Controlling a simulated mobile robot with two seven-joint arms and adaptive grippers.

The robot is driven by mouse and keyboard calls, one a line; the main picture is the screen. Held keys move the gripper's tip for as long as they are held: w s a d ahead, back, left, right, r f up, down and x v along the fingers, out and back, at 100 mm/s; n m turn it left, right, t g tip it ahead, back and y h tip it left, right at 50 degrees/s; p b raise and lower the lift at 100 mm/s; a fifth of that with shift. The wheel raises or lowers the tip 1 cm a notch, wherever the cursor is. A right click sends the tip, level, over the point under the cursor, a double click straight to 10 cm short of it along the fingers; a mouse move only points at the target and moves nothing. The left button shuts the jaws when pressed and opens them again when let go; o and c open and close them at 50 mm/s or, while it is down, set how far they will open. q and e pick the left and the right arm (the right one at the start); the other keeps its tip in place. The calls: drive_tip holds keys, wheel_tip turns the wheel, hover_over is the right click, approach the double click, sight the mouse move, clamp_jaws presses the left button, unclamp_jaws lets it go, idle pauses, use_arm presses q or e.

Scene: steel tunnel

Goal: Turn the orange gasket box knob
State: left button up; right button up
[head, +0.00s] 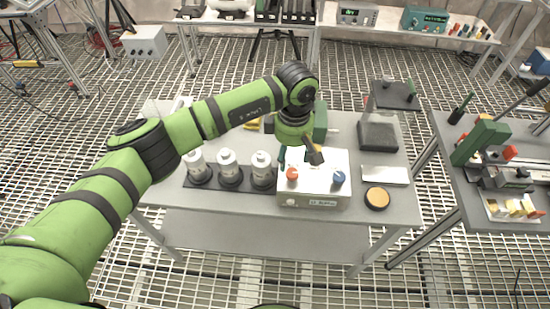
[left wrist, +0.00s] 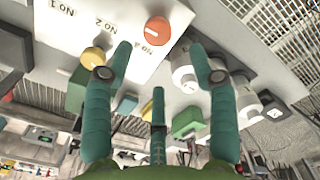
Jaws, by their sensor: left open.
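The pale gasket box (head: 318,190) stands on the grey table. A red-orange knob (head: 292,173) is on its top at the front left, and a blue knob (head: 339,177) at the front right. In the left wrist view, the red-orange knob (left wrist: 157,30) sits beside a number label, and a yellow-orange knob (left wrist: 93,57) sits near the box edge. My left gripper (head: 299,156) hangs over the box's rear left, hiding part of its top. In the left wrist view, my left gripper (left wrist: 162,58) is open and empty, its fingers spread. My right gripper is out of view.
Several white canisters (head: 229,168) stand on a dark base just left of the box. A round black-and-orange disc (head: 377,198) and a dark stand (head: 378,134) are to the right. A side table (head: 500,180) stands farther right.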

sight(291, 172)
use_arm(q)
drive_tip(key=f, duration=0.2)
drive_tip(key=f+p, duration=0.2)
drive_tip(key=f, duration=0.1)
drive_tip(key=shift+s+d+f, duration=0.25)
drive_tip(key=shift+f, duration=0.05)
drive_tip(key=shift+w+a+f, duration=0.1)
drive_tip(key=shift+f, duration=0.2)
drive_tip(key=c, duration=1.1)
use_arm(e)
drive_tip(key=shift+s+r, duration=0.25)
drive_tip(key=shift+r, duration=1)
